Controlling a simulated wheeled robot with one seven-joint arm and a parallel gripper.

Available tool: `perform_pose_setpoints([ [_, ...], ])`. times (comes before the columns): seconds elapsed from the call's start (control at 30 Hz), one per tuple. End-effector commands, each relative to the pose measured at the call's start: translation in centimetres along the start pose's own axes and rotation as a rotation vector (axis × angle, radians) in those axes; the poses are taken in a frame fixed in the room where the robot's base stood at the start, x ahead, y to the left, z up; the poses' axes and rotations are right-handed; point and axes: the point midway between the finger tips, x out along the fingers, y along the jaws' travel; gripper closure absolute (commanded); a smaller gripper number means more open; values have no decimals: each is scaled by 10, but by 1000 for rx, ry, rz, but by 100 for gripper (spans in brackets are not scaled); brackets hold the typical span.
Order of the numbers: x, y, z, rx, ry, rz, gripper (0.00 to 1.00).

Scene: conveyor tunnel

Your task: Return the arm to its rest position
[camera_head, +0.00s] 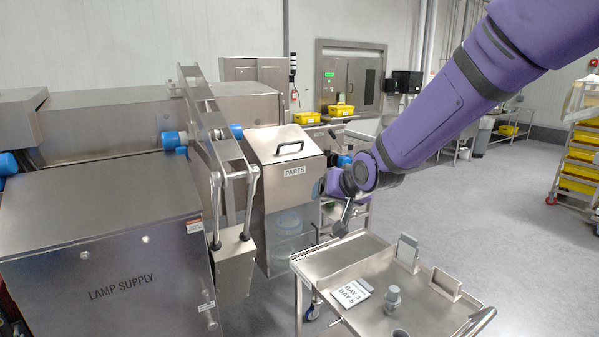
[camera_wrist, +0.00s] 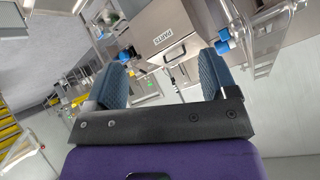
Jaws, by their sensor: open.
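My gripper (camera_wrist: 163,72) is open in the wrist view, with its two blue ribbed fingers apart and nothing between them. My purple arm reaches from the upper right in the head view and ends beside the steel PARTS box (camera_head: 287,160). The gripper itself is mostly hidden behind the wrist there. The PARTS box also shows beyond the fingers in the wrist view (camera_wrist: 165,30), apart from them as far as I can tell.
A steel cart (camera_head: 345,258) stands below the arm, with a bay card (camera_head: 350,293), a grey fitting (camera_head: 392,299) and upright plates on it. The LAMP SUPPLY cabinet (camera_head: 110,255) is at left. A rack with yellow bins (camera_head: 580,155) is at right. Open floor lies between.

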Motion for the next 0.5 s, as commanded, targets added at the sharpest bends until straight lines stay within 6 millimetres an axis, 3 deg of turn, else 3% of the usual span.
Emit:
perform_pose_setpoints([
  [0.03,-21,8,-5,-13,-3,27,21],
  [0.27,-106,42,-6,-63,-57,144,21],
  [0.5,-194,75,12,-87,-127,247,21],
])
